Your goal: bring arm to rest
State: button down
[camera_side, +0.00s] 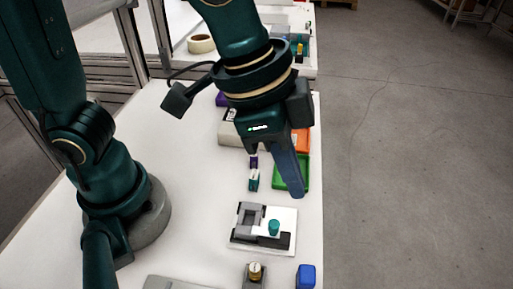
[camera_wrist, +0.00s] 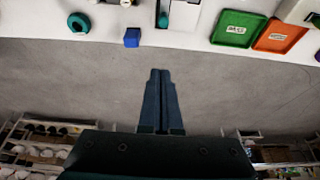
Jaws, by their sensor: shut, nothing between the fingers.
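My gripper (camera_side: 297,192) hangs above the white table in the side view, its blue-grey fingers together and slanting down to the right. The fingers pass in front of the green tray (camera_side: 305,172). In the wrist view my gripper (camera_wrist: 160,72) has its two long fingers side by side with nothing between them. They appear against the grey floor beyond the table edge. My arm is raised and bent over the table. No helmet shell can be made out.
A white and grey fixture with a teal cylinder (camera_side: 273,227) sits on the white table (camera_side: 190,215). A blue block (camera_side: 306,276) and a brass-topped piece (camera_side: 254,272) are nearer the front. An orange tray (camera_wrist: 282,35) adjoins the green one. The table's left part is mostly clear.

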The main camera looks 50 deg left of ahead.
jog(key=w+a+r+n+t+y, duration=0.1)
jog(key=a+r+n+t, duration=0.3)
jog(key=a, duration=0.6)
jog(key=s+a+f+n+g+y, duration=0.1)
jog(key=s+a+f+n, duration=0.2)
jog(key=s+a+n, duration=0.1)
jog(key=shift+s+a+f+n+y, duration=0.2)
jog(key=shift+s+a+n+y, duration=0.25)
jog(key=shift+a, duration=0.65)
